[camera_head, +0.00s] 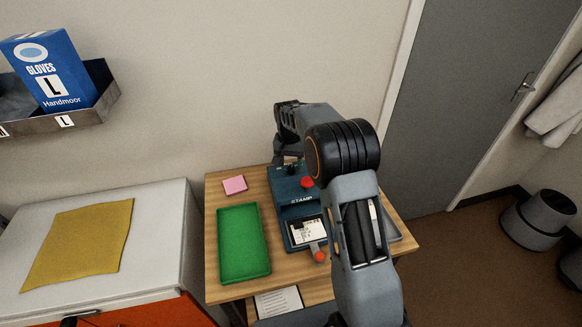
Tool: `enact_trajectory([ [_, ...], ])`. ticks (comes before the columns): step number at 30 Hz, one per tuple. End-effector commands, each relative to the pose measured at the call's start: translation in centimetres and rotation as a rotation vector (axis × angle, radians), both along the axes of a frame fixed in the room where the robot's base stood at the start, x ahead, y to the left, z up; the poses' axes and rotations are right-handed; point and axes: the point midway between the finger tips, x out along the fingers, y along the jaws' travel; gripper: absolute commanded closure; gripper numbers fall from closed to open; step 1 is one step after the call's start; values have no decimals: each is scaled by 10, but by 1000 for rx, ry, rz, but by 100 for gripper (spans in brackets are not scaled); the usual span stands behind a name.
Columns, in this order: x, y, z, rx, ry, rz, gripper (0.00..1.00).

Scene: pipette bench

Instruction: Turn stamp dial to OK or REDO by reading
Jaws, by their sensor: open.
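The blue-grey stamp device (283,188), marked STAMP, stands on the wooden table. A red knob (307,182) sits on its top right. A dark round part (292,168) at its back may be the dial; its setting is too small to read. A white printed card (306,231) lies in the front of the device, its text unreadable here. A red-orange knob (319,256) is at the front edge. My gripper (286,161) points down at the back of the device, open and partly hidden by my arm; I cannot tell whether it touches the dark part.
A green tray (243,243) lies left of the device, with a pink pad (235,185) behind it. A grey tray (391,229) is partly hidden behind my arm at right. A printed sheet (279,303) lies below the table's front. A white cabinet (160,215) stands left.

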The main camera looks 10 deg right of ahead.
Motion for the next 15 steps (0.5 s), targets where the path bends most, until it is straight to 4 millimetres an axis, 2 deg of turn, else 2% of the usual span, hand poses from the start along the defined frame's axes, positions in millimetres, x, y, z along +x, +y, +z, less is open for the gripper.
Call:
enact_trajectory([
  [6, 0, -1, -22, -1, 1, 0, 46],
  [15, 0, -1, -29, 0, -1, 0, 46],
])
